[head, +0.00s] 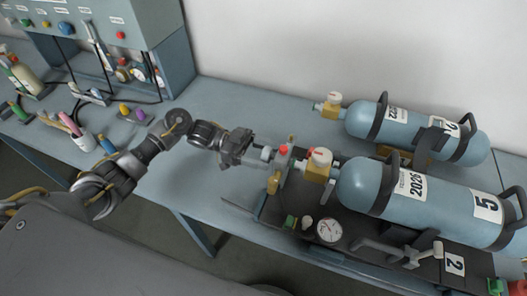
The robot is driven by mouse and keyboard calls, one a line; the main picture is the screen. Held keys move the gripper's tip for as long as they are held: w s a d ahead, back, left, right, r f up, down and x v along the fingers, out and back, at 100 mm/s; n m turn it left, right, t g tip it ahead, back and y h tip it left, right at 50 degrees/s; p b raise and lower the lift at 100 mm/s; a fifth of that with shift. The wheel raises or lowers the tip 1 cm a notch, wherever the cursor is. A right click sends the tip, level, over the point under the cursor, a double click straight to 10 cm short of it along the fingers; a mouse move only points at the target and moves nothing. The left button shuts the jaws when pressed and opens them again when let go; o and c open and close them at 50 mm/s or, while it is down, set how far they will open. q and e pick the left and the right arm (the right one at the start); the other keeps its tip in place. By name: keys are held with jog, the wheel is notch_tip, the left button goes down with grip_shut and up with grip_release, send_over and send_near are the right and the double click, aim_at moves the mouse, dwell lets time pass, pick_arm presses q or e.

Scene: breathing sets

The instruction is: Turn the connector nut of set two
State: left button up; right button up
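Set two is a dark backplate (352,217) with a "2" label (454,264), lying on the blue-grey bench. A light blue cylinder (345,184) marked "2026" and "5" lies on it. At the cylinder's left end is a brass valve (313,174) with a white and red knob. Left of it stands a brass and grey connector piece (284,170) with a red top. A pale round part (266,153), perhaps the connector nut, sticks out toward my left gripper (250,150). The gripper points right, at or just short of this part; contact and finger opening are unclear. My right gripper is out of view.
A second blue cylinder (365,120) with a brass valve lies behind. A round gauge (329,230) and a grey bracket (398,251) are at the front. The bench middle (235,100) is clear.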

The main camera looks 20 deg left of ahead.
pick_arm(q)
jog(key=c, duration=0.9)
jog(key=m+b, duration=0.3)
jog(key=b, duration=0.2)
jog(key=shift+s+f+m, duration=0.1)
jog(key=shift+f+m, duration=0.25)
jog(key=shift+m, duration=0.05)
jog(key=shift+c, duration=0.2)
jog(key=shift+r+m+b, duration=0.2)
jog(key=shift+m+b, duration=0.2)
jog(key=shift+b, duration=0.15)
jog(key=shift+r, duration=0.15)
jog(key=o, duration=1)
